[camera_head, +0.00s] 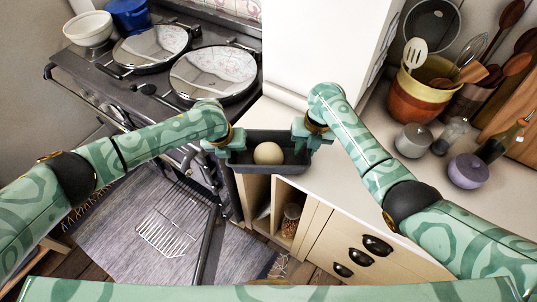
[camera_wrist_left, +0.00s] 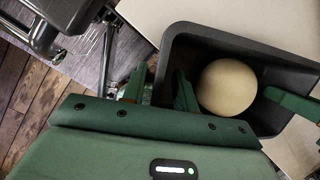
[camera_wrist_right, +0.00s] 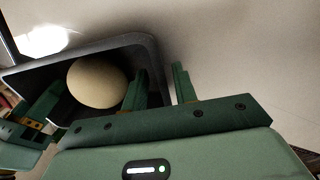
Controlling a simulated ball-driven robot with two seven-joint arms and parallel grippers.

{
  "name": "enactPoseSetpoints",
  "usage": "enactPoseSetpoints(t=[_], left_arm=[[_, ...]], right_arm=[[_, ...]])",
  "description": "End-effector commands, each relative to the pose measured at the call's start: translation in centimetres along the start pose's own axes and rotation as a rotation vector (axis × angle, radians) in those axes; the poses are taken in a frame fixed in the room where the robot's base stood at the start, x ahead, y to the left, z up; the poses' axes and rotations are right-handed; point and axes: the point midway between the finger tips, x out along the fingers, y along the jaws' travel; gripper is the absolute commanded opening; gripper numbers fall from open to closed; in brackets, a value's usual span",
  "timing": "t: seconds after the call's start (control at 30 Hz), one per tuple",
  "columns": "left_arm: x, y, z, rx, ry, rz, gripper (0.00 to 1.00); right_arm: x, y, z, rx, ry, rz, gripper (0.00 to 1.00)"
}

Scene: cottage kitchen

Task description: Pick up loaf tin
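The loaf tin (camera_head: 290,168) is a dark grey rectangular tin at the counter's front edge, with a pale round ball (camera_head: 268,153) inside. In the head view my left gripper (camera_head: 226,148) is at its left end and my right gripper (camera_head: 309,140) at its right end. In the left wrist view the left gripper's fingers (camera_wrist_left: 158,88) are apart, one inside and one outside the tin's end wall (camera_wrist_left: 166,62). In the right wrist view the right gripper's fingers (camera_wrist_right: 160,86) likewise straddle the other end wall (camera_wrist_right: 153,50). Contact with the walls is unclear.
A range cooker (camera_head: 100,85) with two round lids stands left of the tin. A white block (camera_head: 320,45) rises behind it. A utensil pot (camera_head: 415,95), small jars and a bottle stand on the right counter (camera_head: 345,180). A rug (camera_head: 125,215) lies below.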

Motion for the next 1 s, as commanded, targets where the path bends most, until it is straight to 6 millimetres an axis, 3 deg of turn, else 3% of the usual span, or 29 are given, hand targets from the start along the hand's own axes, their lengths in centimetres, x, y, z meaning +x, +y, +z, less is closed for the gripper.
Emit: enactPoseSetpoints(t=[0.07, 0.17, 0.63, 1.0], left_arm=[[0.0, 0.0, 0.0, 0.000, 0.000, 0.000, 0.29], [0.0, 0.0, 0.0, 0.000, 0.000, 0.000, 0.01], [-0.6, -0.6, 0.1, 0.004, -0.002, -0.011, 0.00], [-4.6, -1.4, 1.2, 0.006, -0.010, -0.016, 0.00]], right_arm=[[0.0, 0.0, 0.0, 0.000, 0.000, 0.000, 0.28], [0.0, 0.0, 0.0, 0.000, 0.000, 0.000, 0.00], [-0.6, 0.5, 0.0, -0.002, -0.003, 0.010, 0.00], [-4.7, 1.3, 0.1, -0.005, -0.012, 0.015, 0.00]])
